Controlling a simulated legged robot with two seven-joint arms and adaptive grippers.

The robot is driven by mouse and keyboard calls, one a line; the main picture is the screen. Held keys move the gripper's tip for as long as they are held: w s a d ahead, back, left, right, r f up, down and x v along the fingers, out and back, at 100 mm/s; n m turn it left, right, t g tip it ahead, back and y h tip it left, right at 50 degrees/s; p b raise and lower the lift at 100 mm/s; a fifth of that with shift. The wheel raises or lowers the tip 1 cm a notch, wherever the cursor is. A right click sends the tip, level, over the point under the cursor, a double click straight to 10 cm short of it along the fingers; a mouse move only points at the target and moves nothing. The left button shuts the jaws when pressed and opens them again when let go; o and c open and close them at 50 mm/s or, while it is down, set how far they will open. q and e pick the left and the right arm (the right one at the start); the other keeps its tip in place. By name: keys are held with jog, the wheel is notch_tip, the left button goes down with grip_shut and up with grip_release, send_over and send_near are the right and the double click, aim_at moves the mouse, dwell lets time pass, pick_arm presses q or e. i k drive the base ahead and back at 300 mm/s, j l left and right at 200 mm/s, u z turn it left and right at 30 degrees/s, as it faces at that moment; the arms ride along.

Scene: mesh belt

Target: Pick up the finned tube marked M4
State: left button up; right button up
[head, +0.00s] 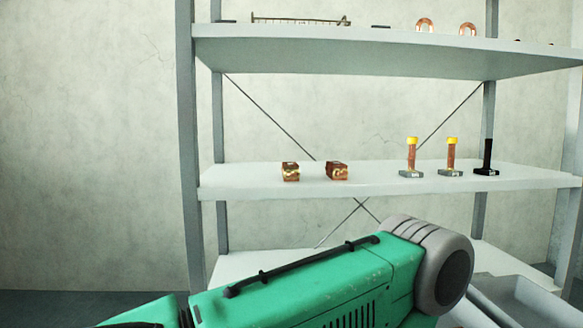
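Two upright copper-coloured tubes with yellow caps stand on dark labelled bases on the middle shelf, a left one (412,157) and a right one (452,156). A black upright piece (487,157) on a similar labelled base stands to their right. The labels are too small to read, so I cannot tell which piece, if any, is marked M4. A long, thin, ribbed piece (300,20) lies on the top shelf. Neither gripper shows. A green arm link of mine with a grey joint crosses the bottom foreground, below the middle shelf, touching none of these pieces.
Two copper and brass blocks (290,171) (337,171) sit left on the middle shelf (240,180), with bare shelf between them and the tubes. Copper rings (425,25) (467,29) stand on the top shelf (370,52). Grey posts (188,130) and a grey tray (520,295) flank my arm.

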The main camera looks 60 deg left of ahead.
aim_at(290, 170)
jog(key=i+j+u, duration=0.15)
jog(key=u, duration=1.7)
